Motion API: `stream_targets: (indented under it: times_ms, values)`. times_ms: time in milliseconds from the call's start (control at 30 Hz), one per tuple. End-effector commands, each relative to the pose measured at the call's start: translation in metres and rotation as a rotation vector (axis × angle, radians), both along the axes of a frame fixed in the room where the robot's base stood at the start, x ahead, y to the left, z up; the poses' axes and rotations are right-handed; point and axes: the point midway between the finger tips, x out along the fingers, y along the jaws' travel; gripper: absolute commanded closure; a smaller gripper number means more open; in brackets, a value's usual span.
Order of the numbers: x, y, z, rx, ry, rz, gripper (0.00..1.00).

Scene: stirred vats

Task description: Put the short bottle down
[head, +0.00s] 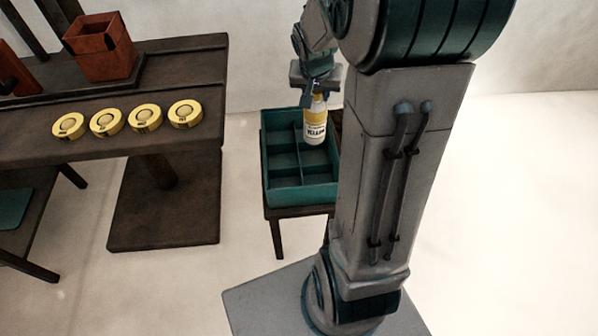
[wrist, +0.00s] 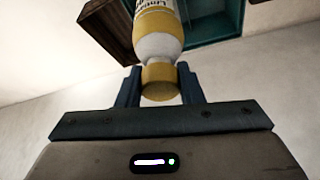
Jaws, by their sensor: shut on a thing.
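The short bottle (head: 316,126), white with a yellow label, hangs upright below my gripper (head: 316,92) in the head view. In the wrist view the bottle (wrist: 158,45) shows with its yellow cap (wrist: 160,82) between the fingers of my gripper (wrist: 160,88), which is shut on it. The bottle appears over the right part of a green divided crate (head: 268,166). Whether its base touches the crate floor or hangs above it, I cannot tell. In the wrist view the green crate (wrist: 215,38) shows beyond the bottle.
The crate stands on a small dark stand (head: 277,238). To the left, a dark bench (head: 100,150) carries several yellow round tins (head: 145,120) and a red open box (head: 100,48). Pale floor lies free between bench and stand. My arm hides the crate's right side.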

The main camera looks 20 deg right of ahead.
Motion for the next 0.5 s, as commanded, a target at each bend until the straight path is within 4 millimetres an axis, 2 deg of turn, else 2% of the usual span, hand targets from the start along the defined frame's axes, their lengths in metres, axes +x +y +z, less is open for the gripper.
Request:
stream_targets:
  times_ms: [33, 267, 500]
  values:
    - [-0.001, -0.002, -0.007, 0.001, -0.004, -0.01, 0.92]
    - [-0.003, -0.005, -0.014, 0.005, -0.002, -0.026, 0.92]
    - [-0.004, -0.005, -0.052, 0.005, 0.0, -0.025, 0.92]
